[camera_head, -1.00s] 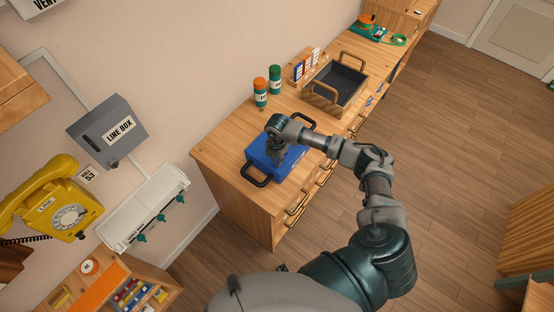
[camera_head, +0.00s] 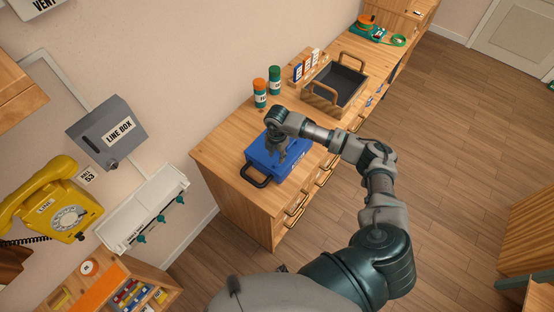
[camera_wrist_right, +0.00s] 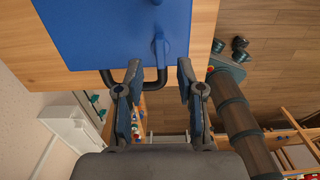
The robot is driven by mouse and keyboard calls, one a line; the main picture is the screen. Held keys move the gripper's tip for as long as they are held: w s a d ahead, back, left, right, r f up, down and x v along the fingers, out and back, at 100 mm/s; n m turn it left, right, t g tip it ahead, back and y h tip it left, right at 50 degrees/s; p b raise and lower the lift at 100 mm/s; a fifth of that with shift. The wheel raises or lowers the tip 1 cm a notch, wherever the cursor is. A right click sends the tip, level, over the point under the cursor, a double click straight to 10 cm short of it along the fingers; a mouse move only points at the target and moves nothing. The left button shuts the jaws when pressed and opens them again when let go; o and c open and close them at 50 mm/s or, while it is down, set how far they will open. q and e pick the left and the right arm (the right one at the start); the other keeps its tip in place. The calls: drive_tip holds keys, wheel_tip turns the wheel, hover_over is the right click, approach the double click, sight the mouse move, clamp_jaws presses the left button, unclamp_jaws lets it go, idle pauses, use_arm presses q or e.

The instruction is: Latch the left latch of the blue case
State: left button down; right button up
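The blue case (camera_head: 264,163) lies on the wooden counter with a black handle (camera_head: 255,181) on its near left side. My right gripper (camera_head: 278,152) is over the case in the head view, its arm coming across from the right. In the right wrist view the blue case (camera_wrist_right: 115,35) fills the top, with a small blue latch (camera_wrist_right: 160,50) near its edge. The right gripper (camera_wrist_right: 157,75) is open there, its two fingers apart with nothing between them but part of the black handle behind. I cannot tell whether a finger touches the case. My left gripper is not in view.
On the counter (camera_head: 215,155), two capped bottles (camera_head: 261,92) and a dark wooden-handled tray (camera_head: 345,82) stand beyond the case. A yellow phone (camera_head: 62,207) and a grey line box (camera_head: 110,130) are on the wall at left.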

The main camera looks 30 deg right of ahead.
sight(277, 161)
wheel_tip(277, 161, up, 8)
drive_tip(key=shift+f, duration=0.2)
idle(0.4)
